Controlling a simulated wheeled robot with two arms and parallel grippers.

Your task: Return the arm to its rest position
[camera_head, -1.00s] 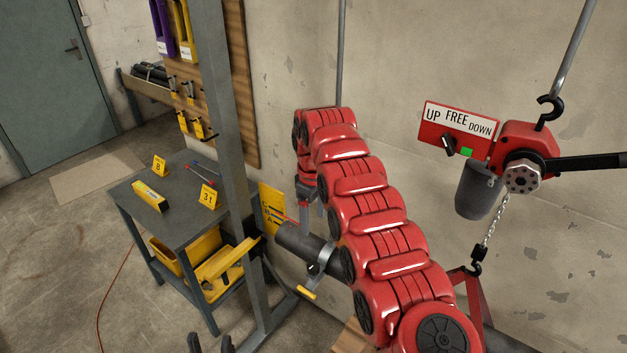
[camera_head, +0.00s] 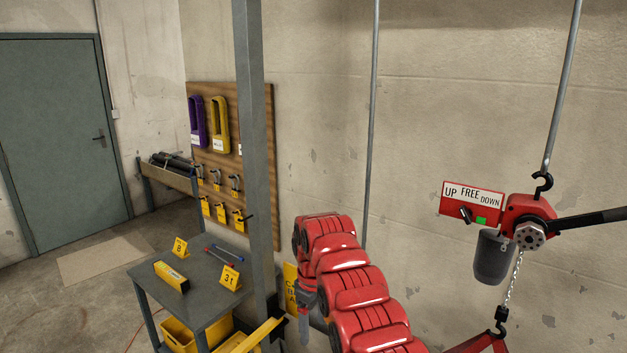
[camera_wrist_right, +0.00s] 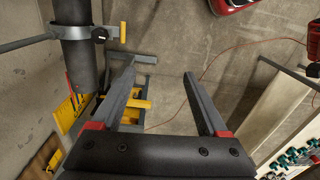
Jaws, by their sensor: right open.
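My right arm (camera_head: 345,275) rises from the bottom of the head view as a chain of red links and bends down at its far end. My right gripper (camera_head: 304,322) hangs there, small and partly hidden by the arm. In the right wrist view its two fingers (camera_wrist_right: 158,76) are wide apart with nothing between them. A dark pipe (camera_wrist_right: 78,50) with a grey clamp (camera_wrist_right: 70,22) stands to the left of the fingers, apart from them. My left gripper is out of view.
A grey work table (camera_head: 210,285) with a yellow box (camera_head: 171,277) and number tags stands left of a steel post (camera_head: 254,150). A tool board (camera_head: 225,135) hangs behind. A red chain hoist (camera_head: 525,212) hangs at the right. A green door (camera_head: 60,140) is far left.

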